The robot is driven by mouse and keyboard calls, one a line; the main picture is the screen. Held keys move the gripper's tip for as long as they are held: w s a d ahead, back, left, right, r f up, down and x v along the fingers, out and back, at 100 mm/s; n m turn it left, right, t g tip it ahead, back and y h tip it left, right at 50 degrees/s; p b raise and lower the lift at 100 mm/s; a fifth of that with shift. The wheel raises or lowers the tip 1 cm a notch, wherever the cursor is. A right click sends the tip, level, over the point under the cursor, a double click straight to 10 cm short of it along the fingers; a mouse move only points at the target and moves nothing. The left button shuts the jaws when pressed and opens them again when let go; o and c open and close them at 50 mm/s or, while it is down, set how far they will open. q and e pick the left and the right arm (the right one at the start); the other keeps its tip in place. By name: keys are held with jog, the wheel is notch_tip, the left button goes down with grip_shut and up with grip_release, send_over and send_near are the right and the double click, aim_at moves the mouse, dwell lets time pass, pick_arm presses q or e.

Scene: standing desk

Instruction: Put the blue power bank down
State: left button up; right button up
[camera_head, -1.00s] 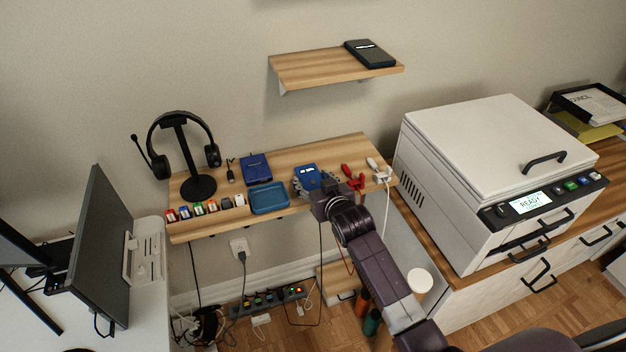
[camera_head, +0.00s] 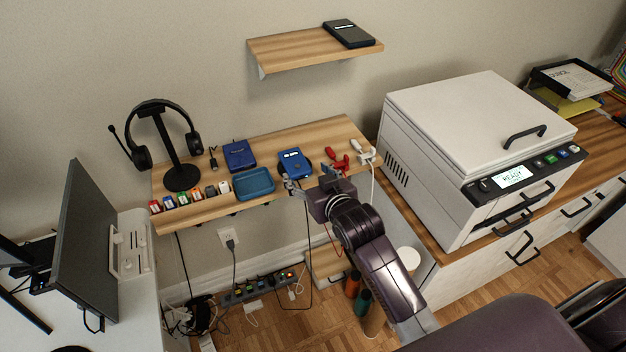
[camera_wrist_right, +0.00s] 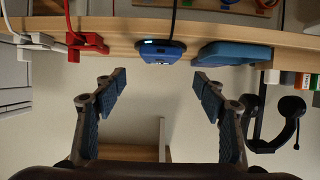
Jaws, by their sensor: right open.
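The blue power bank (camera_head: 295,163) lies on the wooden wall shelf, between the blue tray and the red connectors. In the right wrist view the power bank (camera_wrist_right: 160,52) sits at the shelf's front edge, with small lit marks on its end and a dark cable running past it. My right gripper (camera_head: 309,185) is open and empty in front of the shelf edge. In the right wrist view its spread fingers (camera_wrist_right: 159,80) stand apart from the power bank, with a clear gap between. My left gripper is not in view.
A second dark blue device (camera_head: 239,155) lies behind the blue tray (camera_head: 256,192). Red connectors (camera_head: 338,160) and a white plug (camera_head: 362,153) lie right of the power bank. A headphone stand (camera_head: 172,150) is at the left. A large white machine (camera_head: 450,160) stands at the right.

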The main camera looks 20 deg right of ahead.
jog(key=shift+v, duration=1.85)
jog(key=s+f+n+g, duration=0.1)
jog(key=s+f+g, duration=0.35)
jog(key=f, duration=1.25)
jog(key=s+f+g, duration=0.2)
jog(key=s+f, duration=0.6)
jog(key=f, duration=1)
jog(key=s+d+f+g, duration=0.1)
jog(key=s+f, duration=0.5)
jog(key=s, duration=0.6)
jog(key=s+d+f+g, duration=0.1)
jog(key=s+f+g, duration=0.2)
jog(key=s+f, duration=0.4)
jog(key=s+d+f+n+g, duration=0.1)
jog(key=s+f, duration=0.6)
jog(key=s, duration=1)
jog(key=shift+s+g, duration=0.2)
jog(key=shift+g, duration=0.25)
